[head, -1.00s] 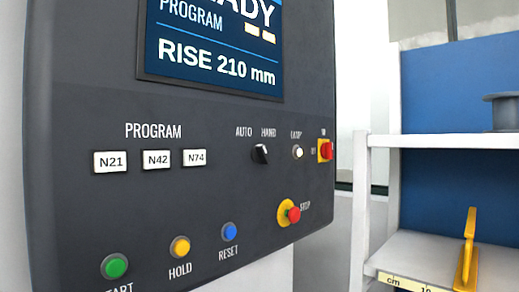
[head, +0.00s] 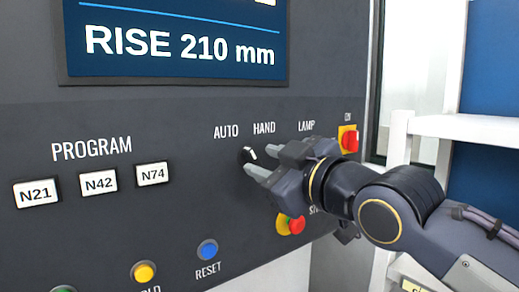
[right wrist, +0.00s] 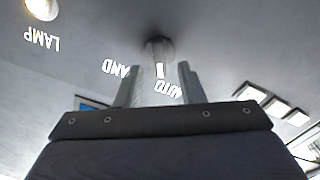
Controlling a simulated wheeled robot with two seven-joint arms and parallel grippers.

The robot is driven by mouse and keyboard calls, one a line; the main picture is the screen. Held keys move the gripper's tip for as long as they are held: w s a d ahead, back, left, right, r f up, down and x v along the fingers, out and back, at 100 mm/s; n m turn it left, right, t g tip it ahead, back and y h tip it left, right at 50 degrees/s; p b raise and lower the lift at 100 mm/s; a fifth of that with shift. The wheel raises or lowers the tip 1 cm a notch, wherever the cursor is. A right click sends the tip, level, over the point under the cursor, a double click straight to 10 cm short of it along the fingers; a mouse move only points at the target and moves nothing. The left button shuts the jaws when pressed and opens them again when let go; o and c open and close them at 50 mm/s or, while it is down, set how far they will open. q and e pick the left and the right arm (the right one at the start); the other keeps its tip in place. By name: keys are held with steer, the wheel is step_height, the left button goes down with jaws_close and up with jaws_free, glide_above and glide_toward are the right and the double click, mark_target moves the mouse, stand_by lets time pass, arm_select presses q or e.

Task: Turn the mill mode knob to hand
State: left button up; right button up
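The mill mode knob (head: 247,154) is a small dark knob on the dark panel, below the AUTO (head: 226,132) and HAND (head: 264,128) labels. My right gripper (head: 258,160) is open just in front of it, fingers reaching toward the panel from the right and partly hiding it. In the right wrist view, the knob (right wrist: 160,49) shows between and just beyond the two spread fingertips (right wrist: 160,68). Its white mark lies toward the AUTO label there. Contact between fingers and knob cannot be made out. My left gripper is not in view.
A red stop button (head: 297,225) lies below my right gripper. A red switch on yellow (head: 348,139) is to the right. Program buttons (head: 98,181) are left, with a blue RESET button (head: 207,249) below. A white shelf (head: 480,130) stands at right.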

mark_target(252, 158)
steer(key=shift+x, duration=1.2)
jaws_close()
